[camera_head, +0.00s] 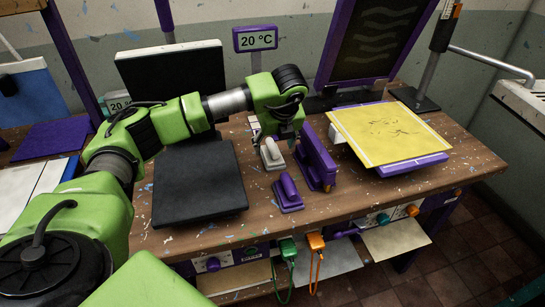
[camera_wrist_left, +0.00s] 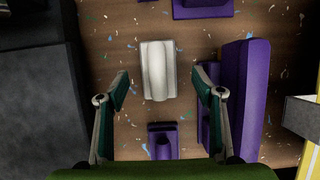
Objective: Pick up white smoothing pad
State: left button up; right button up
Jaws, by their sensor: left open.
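The white smoothing pad (camera_head: 271,154) rests on the wooden bench between the black slab and a purple block. My left gripper (camera_head: 284,137) is above it and slightly behind it, pointing down. In the left wrist view the white pad (camera_wrist_left: 157,70) lies centred between the two spread fingers (camera_wrist_left: 163,90), just ahead of their tips. The left gripper is open and empty, and no contact with the pad shows. My right gripper is in neither view.
A small purple pad (camera_head: 287,194) is in front of the white one, and a tall purple block (camera_head: 316,158) stands close on its right. A black slab (camera_head: 199,181) is at left. A yellow screen (camera_head: 388,133) lies at right over a purple base.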

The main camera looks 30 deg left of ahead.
aim_at(273, 147)
pick_arm(q)
jog(key=b+x, duration=0.1)
jog(key=x, duration=0.3)
jog(key=shift+s+a+f+b, duration=0.1)
jog(key=shift+s+b, duration=0.05)
jog(key=shift+b, duration=0.15)
jog(key=shift+c, duration=0.7)
jog(key=c, duration=1.1)
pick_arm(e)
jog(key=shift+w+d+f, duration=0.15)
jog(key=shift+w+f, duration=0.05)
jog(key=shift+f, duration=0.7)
